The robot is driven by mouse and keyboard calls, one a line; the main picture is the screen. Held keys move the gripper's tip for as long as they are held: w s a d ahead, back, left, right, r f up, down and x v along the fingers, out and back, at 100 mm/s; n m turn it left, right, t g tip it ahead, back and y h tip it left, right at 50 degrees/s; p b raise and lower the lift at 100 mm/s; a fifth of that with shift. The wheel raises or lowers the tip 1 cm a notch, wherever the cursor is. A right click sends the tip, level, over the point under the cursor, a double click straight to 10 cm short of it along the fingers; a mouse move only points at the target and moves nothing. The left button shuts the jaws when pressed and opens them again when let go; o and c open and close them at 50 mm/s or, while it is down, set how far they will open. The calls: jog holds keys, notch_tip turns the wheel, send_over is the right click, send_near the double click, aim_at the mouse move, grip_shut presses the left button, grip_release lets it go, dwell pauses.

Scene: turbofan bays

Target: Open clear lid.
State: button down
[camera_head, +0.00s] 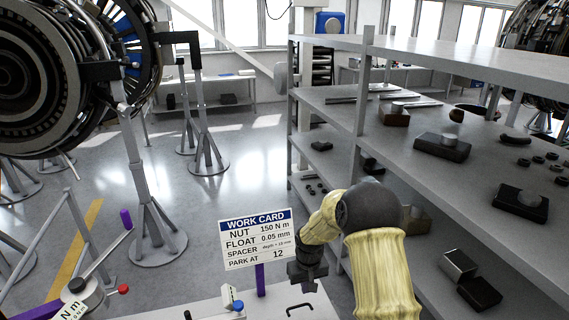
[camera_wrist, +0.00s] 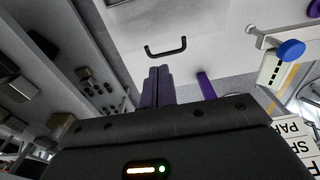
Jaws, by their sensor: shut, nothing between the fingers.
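A black bar handle (camera_head: 299,308) shows at the bottom of the head view on a pale top (camera_head: 195,305). The handle (camera_wrist: 166,48) also shows in the wrist view, on a pale panel (camera_wrist: 190,22). I cannot make out the edges of a clear lid, nor tell whether this panel is the lid. My gripper (camera_head: 306,284) is beside the handle in the head view. In the wrist view its two dark fingers (camera_wrist: 158,71) are together and empty, pointing toward the handle with a gap between.
A work card (camera_head: 257,240) stands on a purple post (camera_head: 260,280) left of my gripper. Grey shelving (camera_head: 362,110) with several dark parts stands close on the right. A blue-knobbed device (camera_wrist: 291,49) is at the wrist view's right. An engine (camera_head: 60,75) stands at left.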

jog(key=s+d+r+m+b, duration=0.1)
jog(key=s+d+b, duration=0.1)
jog(key=s, duration=0.6)
jog(key=s+d+r+m+t+b, duration=0.1)
jog(key=s+d+r+b, duration=0.1)
jog(key=s, duration=0.6)
jog(key=s+d+r+m+b, duration=0.1)
jog(key=s+d+r+b, duration=0.1)
jog(key=s+b, duration=0.3)
jog(key=s+d, duration=0.1)
jog(key=s, duration=0.2)
jog(key=shift+s+d+r+t, duration=0.2)
jog(key=shift+d+r+t, duration=0.05)
jog(key=shift+t, duration=0.15)
jog(key=c, duration=1.8)
grip_release()
jog(key=shift+w, duration=0.1)
